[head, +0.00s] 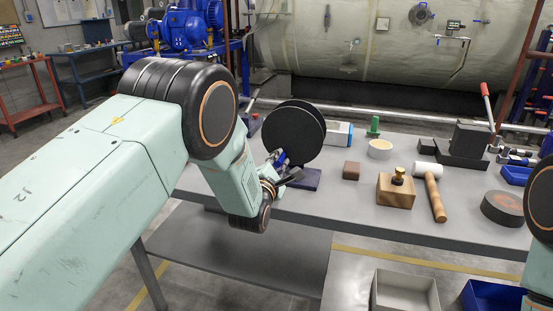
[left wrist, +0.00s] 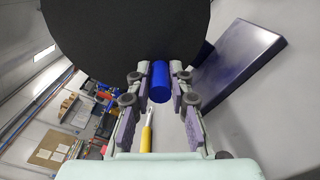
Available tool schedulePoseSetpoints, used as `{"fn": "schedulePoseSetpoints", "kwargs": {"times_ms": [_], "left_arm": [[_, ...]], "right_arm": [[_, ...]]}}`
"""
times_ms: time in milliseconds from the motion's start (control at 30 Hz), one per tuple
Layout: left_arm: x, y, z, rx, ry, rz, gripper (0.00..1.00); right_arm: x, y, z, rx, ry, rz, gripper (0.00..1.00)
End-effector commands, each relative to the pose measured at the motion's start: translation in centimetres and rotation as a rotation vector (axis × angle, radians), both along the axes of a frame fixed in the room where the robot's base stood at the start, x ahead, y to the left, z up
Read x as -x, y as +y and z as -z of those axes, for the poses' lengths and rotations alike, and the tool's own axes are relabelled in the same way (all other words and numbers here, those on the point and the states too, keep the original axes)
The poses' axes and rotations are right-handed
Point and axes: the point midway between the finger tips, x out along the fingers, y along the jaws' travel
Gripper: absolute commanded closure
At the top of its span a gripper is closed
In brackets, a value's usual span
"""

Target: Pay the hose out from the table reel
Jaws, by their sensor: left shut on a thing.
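The table reel (head: 294,135) has two large black discs and stands on a dark purple base plate (head: 305,180) at the left of the grey table. My left gripper (head: 284,172) is at the reel's near side. In the left wrist view, its fingers (left wrist: 160,86) close on both sides of a short blue cylinder (left wrist: 160,82) in front of the black disc (left wrist: 125,35). I cannot tell if the cylinder is a handle or a hose end. No hose length is clearly visible. My right gripper is out of view; only part of my right arm shows at the right edge.
Below the table's near edge are a white bin (head: 405,292) and a blue bin (head: 492,296).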

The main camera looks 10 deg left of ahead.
Motion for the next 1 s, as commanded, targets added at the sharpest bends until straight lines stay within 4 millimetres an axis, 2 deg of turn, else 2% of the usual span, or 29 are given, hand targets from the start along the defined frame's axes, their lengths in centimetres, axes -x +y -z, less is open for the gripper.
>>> {"fn": "schedulePoseSetpoints", "kwargs": {"times_ms": [667, 700, 933, 1000], "left_arm": [[0.12, -0.35, 0.40, 0.052, 0.008, 0.001, 1.00], [0.12, -0.36, 0.41, 0.051, 0.008, 0.001, 0.77], [0.07, -0.34, 0.28, 0.051, 0.006, 0.001, 0.57], [0.06, -0.34, 0.24, 0.051, 0.005, 0.001, 0.57]], "right_arm": [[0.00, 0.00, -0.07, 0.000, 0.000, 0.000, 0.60], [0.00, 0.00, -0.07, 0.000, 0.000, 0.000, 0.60], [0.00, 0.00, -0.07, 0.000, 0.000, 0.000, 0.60], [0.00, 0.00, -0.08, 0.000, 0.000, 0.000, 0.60]]}}
